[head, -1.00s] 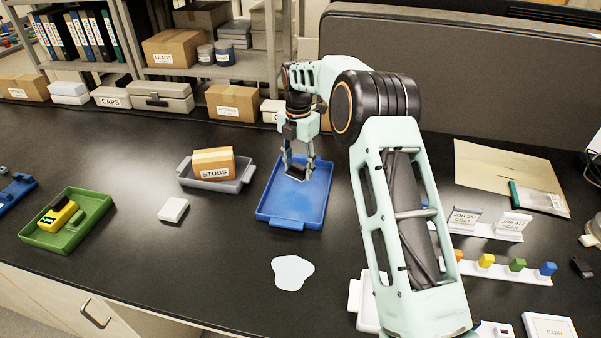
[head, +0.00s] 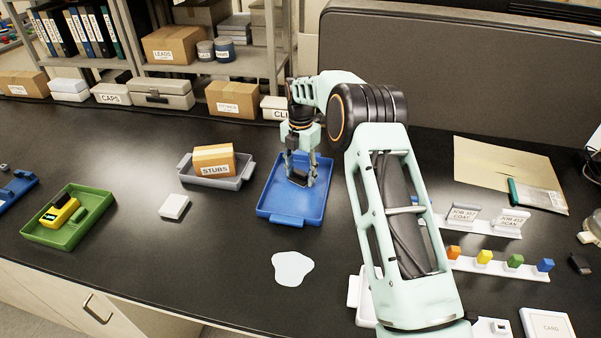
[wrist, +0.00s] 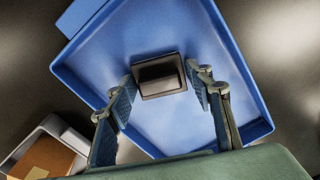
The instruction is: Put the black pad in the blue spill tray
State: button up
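The black pad (wrist: 160,76) has a dark square base with a raised block on it. It is between my gripper's fingertips in the wrist view, with a fingertip close against each side. The blue spill tray (head: 297,218) lies on the bench, and the pad (head: 297,178) is inside its outline in the head view. The tray wall also shows in the wrist view (wrist: 245,65). I cannot tell whether the pad touches the tray floor.
A grey tray (head: 240,181) with a STUBS box (head: 214,160) stands just left of the blue tray. A white block (head: 174,207), a pale puddle (head: 291,268) and a green tray (head: 42,234) lie nearby. Racks of coloured pieces (head: 500,265) stand right of my arm.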

aim_at(301, 172)
jog(key=shift+o, duration=1.1)
notch_tip(301, 172, up, 12)
jog(key=shift+r+b, duration=0.2)
jog(key=shift+b, duration=0.15)
